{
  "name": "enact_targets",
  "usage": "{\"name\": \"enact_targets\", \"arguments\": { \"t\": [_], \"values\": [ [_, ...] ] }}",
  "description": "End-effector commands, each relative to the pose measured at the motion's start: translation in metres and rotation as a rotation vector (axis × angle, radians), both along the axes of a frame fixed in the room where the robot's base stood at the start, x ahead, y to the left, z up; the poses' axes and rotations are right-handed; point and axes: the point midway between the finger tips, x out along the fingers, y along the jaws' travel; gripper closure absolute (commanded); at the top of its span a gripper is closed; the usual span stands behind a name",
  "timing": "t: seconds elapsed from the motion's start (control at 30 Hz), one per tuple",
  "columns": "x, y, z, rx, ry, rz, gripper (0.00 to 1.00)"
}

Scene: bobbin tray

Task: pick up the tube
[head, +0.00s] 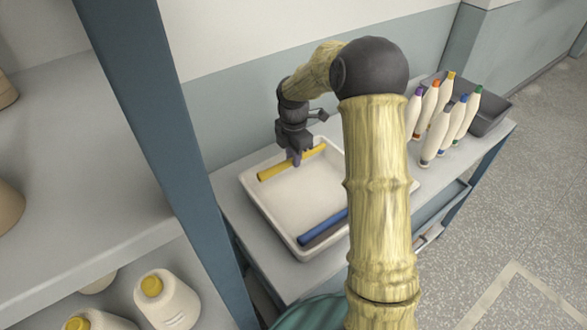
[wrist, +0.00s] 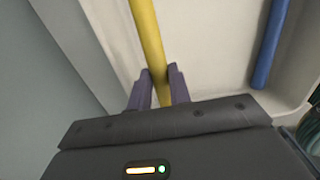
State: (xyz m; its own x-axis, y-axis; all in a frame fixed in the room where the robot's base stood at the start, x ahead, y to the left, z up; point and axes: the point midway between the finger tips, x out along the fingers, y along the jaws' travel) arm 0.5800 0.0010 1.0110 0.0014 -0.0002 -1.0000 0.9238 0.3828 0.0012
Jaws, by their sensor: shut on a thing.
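A yellow tube (head: 276,169) lies along the back side of a white tray (head: 262,203) in the head view. In the wrist view the yellow tube (wrist: 149,38) runs from the top edge down between my fingers. My gripper (head: 295,158) is shut on the yellow tube; its two dark purple fingers (wrist: 156,77) stand on either side of it. A blue tube (head: 322,227) lies at the front of the tray, with a darker tube beside it, partly behind my arm. The blue tube (wrist: 269,45) also shows in the wrist view. I cannot tell whether the yellow tube touches the tray floor.
Several cream bobbins with coloured tips (head: 441,121) stand on the table at right, by a dark grey bin (head: 490,118). A wall is behind the tray. The tray's middle is bare.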

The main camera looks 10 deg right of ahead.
Motion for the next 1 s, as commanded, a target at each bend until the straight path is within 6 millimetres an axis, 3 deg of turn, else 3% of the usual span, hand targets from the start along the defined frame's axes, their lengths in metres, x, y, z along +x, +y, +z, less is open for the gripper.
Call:
{"name": "enact_targets", "arguments": {
  "t": [0.1, 0.23, 1.0],
  "values": [
    [0.001, -0.001, 0.018, 0.000, -0.002, -0.002, 1.00],
    [0.000, 0.000, 0.027, 0.000, 0.000, -0.001, 1.00],
    [0.000, 0.000, 0.035, 0.001, 0.001, 0.000, 1.00]
  ]
}}
